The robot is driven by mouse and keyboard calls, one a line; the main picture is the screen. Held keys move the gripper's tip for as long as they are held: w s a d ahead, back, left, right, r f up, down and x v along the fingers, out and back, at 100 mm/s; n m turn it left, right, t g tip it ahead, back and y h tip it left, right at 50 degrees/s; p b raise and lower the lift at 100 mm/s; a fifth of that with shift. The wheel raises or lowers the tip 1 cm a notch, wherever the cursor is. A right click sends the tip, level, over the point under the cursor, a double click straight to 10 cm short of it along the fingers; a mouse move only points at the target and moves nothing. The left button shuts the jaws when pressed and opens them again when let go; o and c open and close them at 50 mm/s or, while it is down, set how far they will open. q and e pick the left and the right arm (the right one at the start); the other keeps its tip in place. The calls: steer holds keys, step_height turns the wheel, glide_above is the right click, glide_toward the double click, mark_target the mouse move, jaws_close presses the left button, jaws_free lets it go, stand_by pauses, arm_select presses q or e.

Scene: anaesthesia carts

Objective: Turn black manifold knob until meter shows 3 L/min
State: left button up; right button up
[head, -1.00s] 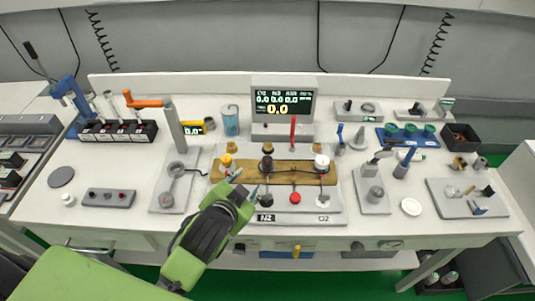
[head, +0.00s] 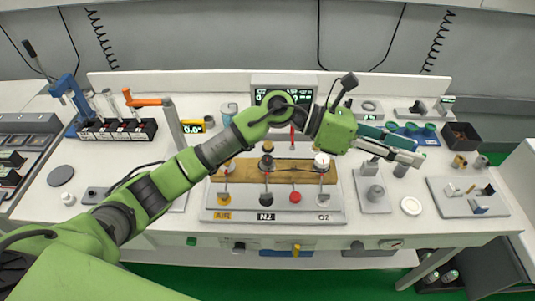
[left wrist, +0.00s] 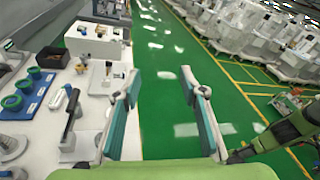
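The gas manifold (head: 212,213) stands mid-table in the head view, with a wooden board (head: 245,172) behind its front row of knobs. Another black knob (head: 266,163) is on the board. The meter (head: 262,79) behind is mostly covered by my left arm, and its numbers cannot be read. My left gripper (head: 417,148) is right of the manifold, above the table and pointing right. The left wrist view shows it open and empty (left wrist: 160,75). My right gripper is not seen.
An orange-handled device (head: 148,102) and black blocks stand at the left. Grey fixtures (head: 373,196), a white disc (head: 411,206) and a black bin (head: 460,136) are at the right. The table front before the manifold is clear.

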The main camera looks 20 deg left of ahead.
arm_select(q)
steer(key=w+a+f+m+y, duration=0.3)
steer(key=a+f+y, duration=0.3)
steer(key=f, duration=0.1)
steer(key=y, duration=1)
glide_above(267, 157)
steer(key=shift+m+g, duration=0.3)
step_height(267, 157, down, 12)
steer(key=p, duration=0.4)
steer(key=shift+s+d+f+p, duration=0.1)
steer(key=shift+f+p, duration=0.15)
steer(key=shift+p, duration=0.05)
steer(key=shift+f, duration=0.45)
steer(key=shift+c, duration=0.3)
jaws_close()
